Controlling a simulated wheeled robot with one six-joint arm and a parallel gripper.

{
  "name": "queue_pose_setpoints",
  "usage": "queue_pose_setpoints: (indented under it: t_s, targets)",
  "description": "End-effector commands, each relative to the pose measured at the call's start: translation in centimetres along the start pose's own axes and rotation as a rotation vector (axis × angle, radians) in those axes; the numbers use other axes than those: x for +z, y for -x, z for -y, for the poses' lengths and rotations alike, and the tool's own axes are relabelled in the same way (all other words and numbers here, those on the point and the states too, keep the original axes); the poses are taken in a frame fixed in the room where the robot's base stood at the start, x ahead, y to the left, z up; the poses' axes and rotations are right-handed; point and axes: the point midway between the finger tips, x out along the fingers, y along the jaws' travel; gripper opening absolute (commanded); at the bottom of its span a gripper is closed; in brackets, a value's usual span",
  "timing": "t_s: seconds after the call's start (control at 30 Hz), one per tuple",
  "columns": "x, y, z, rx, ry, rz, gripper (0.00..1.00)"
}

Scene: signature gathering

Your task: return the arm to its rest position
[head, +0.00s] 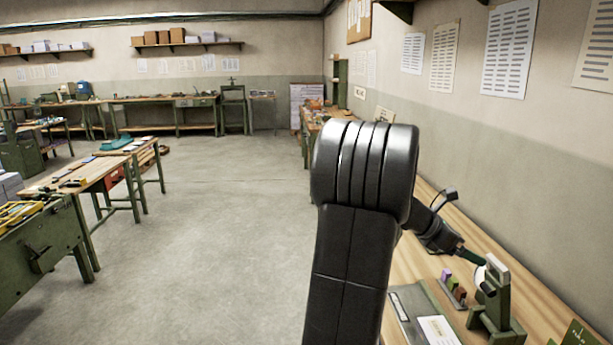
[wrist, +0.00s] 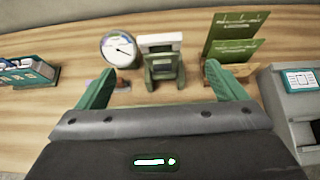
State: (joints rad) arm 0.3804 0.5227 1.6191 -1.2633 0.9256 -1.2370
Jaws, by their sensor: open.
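My arm (head: 350,230) rises black and bent in the middle of the head view, and its far part reaches out over the wooden bench at the right. My gripper (wrist: 159,68) shows two green fingers spread wide apart in the wrist view, with nothing held between them. In the head view the gripper (head: 472,257) is partly seen beside a green stand (head: 493,300). Beyond the fingers in the wrist view are a round white dial (wrist: 119,50) and the green stand with a pale top (wrist: 161,55).
Green cards (wrist: 235,42) stand in a holder, and a grey box (wrist: 290,100) sits at the right. A teal holder (wrist: 27,73) is at the left.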

Motion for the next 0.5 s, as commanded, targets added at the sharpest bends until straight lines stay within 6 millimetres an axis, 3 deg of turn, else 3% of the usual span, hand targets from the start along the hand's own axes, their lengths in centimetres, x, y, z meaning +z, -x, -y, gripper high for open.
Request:
queue_pose_setpoints:
  t_s: [0.03,0.1,0.5]
  targets:
    - [-0.1,1.1,-0.1,0.006,0.000,0.001,0.91]
    - [0.0,-1.0,0.2,-0.007,0.001,-0.002,0.91]
    - [0.1,-9.0,0.1,-0.004,0.000,-0.002,0.91]
